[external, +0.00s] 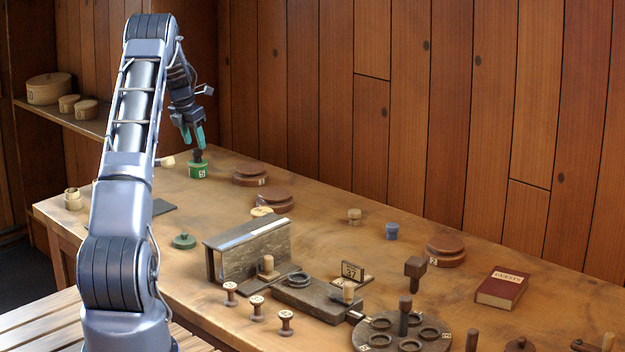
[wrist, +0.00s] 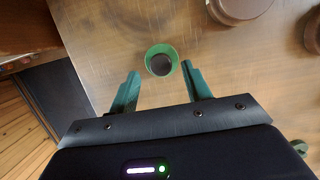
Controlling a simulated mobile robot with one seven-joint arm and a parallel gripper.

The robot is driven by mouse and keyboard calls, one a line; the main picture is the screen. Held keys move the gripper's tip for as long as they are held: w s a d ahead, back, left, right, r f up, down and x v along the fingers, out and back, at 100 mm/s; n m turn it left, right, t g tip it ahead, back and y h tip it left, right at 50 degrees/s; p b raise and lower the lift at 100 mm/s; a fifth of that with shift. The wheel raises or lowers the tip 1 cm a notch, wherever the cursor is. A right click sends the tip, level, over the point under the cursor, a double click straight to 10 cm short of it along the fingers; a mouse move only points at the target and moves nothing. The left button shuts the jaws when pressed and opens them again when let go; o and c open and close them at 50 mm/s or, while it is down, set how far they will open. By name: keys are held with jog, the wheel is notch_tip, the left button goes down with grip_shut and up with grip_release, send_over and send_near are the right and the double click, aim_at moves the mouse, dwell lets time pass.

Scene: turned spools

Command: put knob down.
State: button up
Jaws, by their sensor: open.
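A dark knob-like piece (external: 197,155) stands upright in or on a small green round holder (external: 198,171) with a white label, at the far left of the table. In the wrist view the dark piece (wrist: 161,65) shows as a round top inside the green rim (wrist: 150,52). My gripper (external: 193,140) is open and empty, with its teal fingers pointing down just above the dark piece. In the wrist view the fingertips (wrist: 160,75) lie apart on either side of the green holder. How deep the dark piece sits is hidden.
Brown round lidded boxes (external: 250,175) stand right of the green holder. A green lid (external: 184,240), several spools (external: 257,308), a wooden block stand (external: 247,250), a round dark rack (external: 380,338) and a red book (external: 501,288) occupy the nearer table. The wooden wall runs behind.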

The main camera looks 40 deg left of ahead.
jog(key=v, duration=0.8)
jog(key=s+d+r+m, duration=0.1)
jog(key=d+r+m, duration=0.3)
jog(key=d+r, duration=0.45)
jog(key=d+r+m, duration=0.4)
jog(key=d+r, duration=0.2)
jog(key=d, duration=0.6)
jog(key=s+d+r+m, duration=0.4)
jog(key=s+d, duration=0.1)
jog(key=d, duration=0.4)
jog(key=s+d+r+m, duration=0.4)
jog(key=d+m, duration=0.1)
jog(key=d, duration=0.5)
jog(key=s+d+r+m, duration=0.1)
jog(key=s+d+m, duration=0.7)
jog(key=s+d, duration=0.6)
jog(key=s+d+f+m, duration=0.2)
jog(key=s+d+m, duration=0.1)
jog(key=s, duration=0.3)
jog(key=s+d+f+m+t, duration=0.1)
jog(key=s+d+f+m, duration=0.1)
jog(key=s, duration=0.4)
jog(key=s+d+f+m, duration=0.3)
jog(key=s+d+m, duration=0.1)
jog(key=s+m, duration=0.2)
jog(key=shift+s+d, duration=0.25)
jog(key=shift+s, duration=0.15)
